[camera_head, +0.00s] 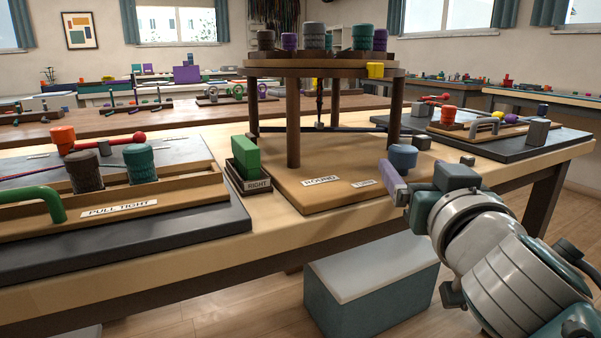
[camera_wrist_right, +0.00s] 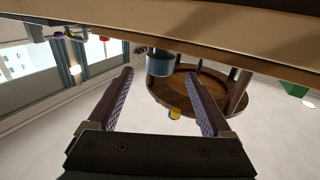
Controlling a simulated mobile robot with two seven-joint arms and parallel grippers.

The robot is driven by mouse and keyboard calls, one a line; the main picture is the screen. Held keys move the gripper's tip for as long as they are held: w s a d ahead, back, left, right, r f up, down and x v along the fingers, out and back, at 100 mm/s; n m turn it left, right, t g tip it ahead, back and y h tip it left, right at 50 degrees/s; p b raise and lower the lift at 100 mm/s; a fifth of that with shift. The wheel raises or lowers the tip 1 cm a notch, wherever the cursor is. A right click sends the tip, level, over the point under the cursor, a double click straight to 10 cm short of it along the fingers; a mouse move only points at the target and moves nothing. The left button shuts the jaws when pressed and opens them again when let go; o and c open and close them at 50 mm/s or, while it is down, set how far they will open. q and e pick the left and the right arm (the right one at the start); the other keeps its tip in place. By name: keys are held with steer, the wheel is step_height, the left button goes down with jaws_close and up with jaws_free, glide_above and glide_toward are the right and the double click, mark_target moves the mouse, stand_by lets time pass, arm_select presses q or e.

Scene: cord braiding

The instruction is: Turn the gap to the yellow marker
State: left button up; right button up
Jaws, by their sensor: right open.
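The round braiding stand has a wooden disc (camera_head: 300,64) on posts, with several grey, purple and teal bobbins around its top. The yellow marker (camera_head: 375,70) is at the front right of the disc's rim; it also shows in the right wrist view (camera_wrist_right: 174,113). I cannot clearly make out the gap among the bobbins. A blue knob (camera_head: 403,157) stands at the right of the wooden base (camera_head: 310,192). My right gripper (camera_head: 402,186) is open, close to this knob. In the right wrist view the knob (camera_wrist_right: 160,65) shows between the spread fingertips. My left gripper is out of view.
A green block (camera_head: 245,157) sits in a holder labelled "RIGHT" left of the base. A "PULL TIGHT" board (camera_head: 120,210) with two bobbins lies further left. Another board (camera_head: 490,131) with a red bobbin is at the right. A lidded box (camera_head: 372,290) stands on the floor.

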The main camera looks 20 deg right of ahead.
mark_target(397, 148)
steer(key=b+x, duration=0.1)
steer(key=x, duration=0.8)
steer(key=shift+w+d, duration=0.1)
steer(key=shift+w, duration=0.3)
steer(key=shift+c, duration=0.3)
jaws_close()
steer(key=shift+r+y, duration=0.1)
steer(key=shift+y, duration=0.2)
